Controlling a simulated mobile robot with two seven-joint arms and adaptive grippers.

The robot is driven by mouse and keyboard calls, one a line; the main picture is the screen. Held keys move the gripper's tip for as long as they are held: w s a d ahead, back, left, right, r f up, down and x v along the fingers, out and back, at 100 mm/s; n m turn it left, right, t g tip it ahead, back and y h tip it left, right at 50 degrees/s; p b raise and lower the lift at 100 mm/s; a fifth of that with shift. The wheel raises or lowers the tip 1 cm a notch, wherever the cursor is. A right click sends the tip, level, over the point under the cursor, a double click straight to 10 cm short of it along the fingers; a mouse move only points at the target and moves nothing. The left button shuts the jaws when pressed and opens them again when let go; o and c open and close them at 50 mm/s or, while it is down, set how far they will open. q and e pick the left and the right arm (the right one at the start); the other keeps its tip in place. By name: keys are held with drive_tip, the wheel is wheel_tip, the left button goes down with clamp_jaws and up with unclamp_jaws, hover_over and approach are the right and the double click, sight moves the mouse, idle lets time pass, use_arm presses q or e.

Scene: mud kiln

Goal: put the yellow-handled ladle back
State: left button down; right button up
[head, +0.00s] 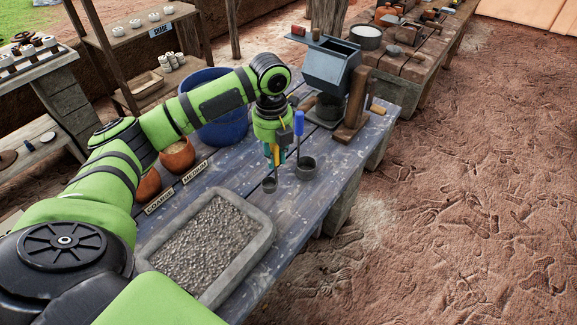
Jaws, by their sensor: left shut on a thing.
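My left gripper (274,158) points down over the blue-grey table and is shut on the yellow-handled ladle (269,185). A bit of its yellow handle shows between the fingers, and its small dark cup hangs low at or just above the table top; I cannot tell if it touches. Just right of it stands a dark grey pot (305,168). A blue-handled ladle (299,123) stands upright with its lower end in or behind that pot. My right gripper is not in view.
A stone trough (262,240) of grey grit fills the near table (325,185). Orange pots (177,154) with COARSE and MEDIUM labels and a blue barrel (222,130) stand left. A grey hopper machine (332,64) stands behind the gripper. The table's right edge is near the pot.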

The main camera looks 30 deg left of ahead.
use_arm(q)
wheel_tip(320, 180, down, 6)
drive_tip(key=w+d+p, duration=0.1)
drive_tip(key=w+d, duration=0.1)
drive_tip(key=shift+w+d+p, duration=0.15)
drive_tip(key=shift+w+p, duration=0.1)
drive_tip(key=shift+p, duration=0.1)
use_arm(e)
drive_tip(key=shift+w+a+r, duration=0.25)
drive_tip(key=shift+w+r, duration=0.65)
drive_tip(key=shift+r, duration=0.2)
use_arm(q)
drive_tip(key=shift+f, duration=0.1)
drive_tip(key=c, duration=1.1)
unclamp_jaws()
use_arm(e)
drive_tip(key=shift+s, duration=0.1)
use_arm(q)
wheel_tip(320, 180, up, 12)
drive_tip(key=b, duration=0.2)
drive_tip(key=shift+b, duration=0.4)
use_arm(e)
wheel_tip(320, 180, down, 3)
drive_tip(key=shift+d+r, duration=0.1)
use_arm(q)
drive_tip(key=shift+s, duration=0.1)
